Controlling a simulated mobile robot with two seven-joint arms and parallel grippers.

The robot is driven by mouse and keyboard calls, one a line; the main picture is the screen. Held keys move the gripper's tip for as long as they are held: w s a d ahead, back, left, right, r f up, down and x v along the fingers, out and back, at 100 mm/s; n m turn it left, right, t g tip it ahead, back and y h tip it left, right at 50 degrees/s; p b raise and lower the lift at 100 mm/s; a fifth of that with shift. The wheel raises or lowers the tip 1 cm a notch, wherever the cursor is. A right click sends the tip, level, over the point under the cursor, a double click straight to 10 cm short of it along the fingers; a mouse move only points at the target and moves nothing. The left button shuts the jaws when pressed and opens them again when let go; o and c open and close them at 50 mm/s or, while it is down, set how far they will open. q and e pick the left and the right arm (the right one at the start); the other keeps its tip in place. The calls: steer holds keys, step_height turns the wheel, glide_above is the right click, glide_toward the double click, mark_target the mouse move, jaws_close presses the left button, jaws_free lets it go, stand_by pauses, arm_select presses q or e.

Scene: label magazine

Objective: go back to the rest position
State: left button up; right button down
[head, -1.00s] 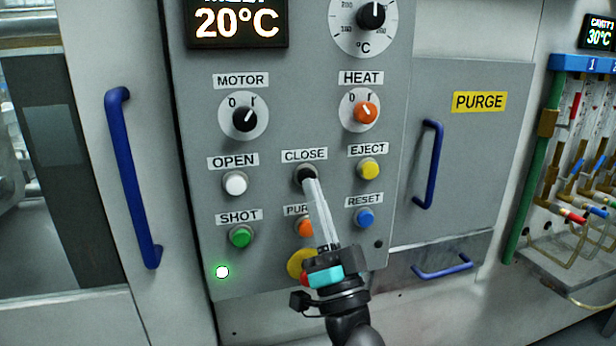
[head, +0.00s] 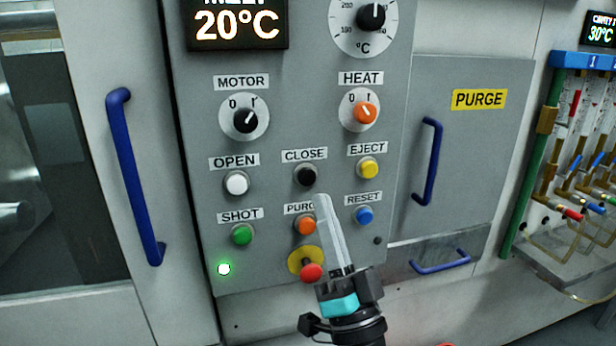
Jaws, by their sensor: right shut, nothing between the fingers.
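My right gripper (head: 322,200) is shut and empty. It stands in front of the lower part of the grey control panel (head: 205,130), its tip just right of the orange purge button (head: 304,225), covering the end of that label. The black CLOSE button (head: 304,175) is in full view above the tip, apart from it. My left gripper is not in view.
A red emergency knob (head: 312,272) on a yellow disc sits left of my gripper. Blue handles stand out at the left door (head: 133,180) and the purge door (head: 428,160). Hoses and valves (head: 575,160) are at the far right.

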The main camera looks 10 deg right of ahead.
stand_by(0.3)
steer(key=s+a+f+n+g+y, duration=0.15)
steer(key=f+n+g, duration=0.35)
steer(key=f, duration=0.5)
steer(key=s+a+f+n+g+y, duration=0.1)
steer(key=a+f+n+g, duration=0.15)
steer(key=f+g, duration=0.65)
steer(key=s+d+f+g+h, duration=0.3)
steer(key=s+d+f+g, duration=0.15)
steer(key=s+f, duration=0.35)
steer(key=s+d+f+g+h, duration=0.3)
steer(key=s+f+g, duration=0.25)
steer(key=s, duration=0.45)
step_height(320, 180, down, 23)
steer(key=s, duration=0.2)
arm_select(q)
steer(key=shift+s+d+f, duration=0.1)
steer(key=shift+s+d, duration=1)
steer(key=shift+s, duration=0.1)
arm_select(e)
steer(key=s+d+f+g, duration=0.1)
steer(key=s+d+f, duration=0.2)
steer(key=s+f, duration=1.1)
steer(key=shift+s+n+g, duration=0.35)
steer(key=shift+s+g, duration=0.05)
steer(key=shift+s, duration=0.2)
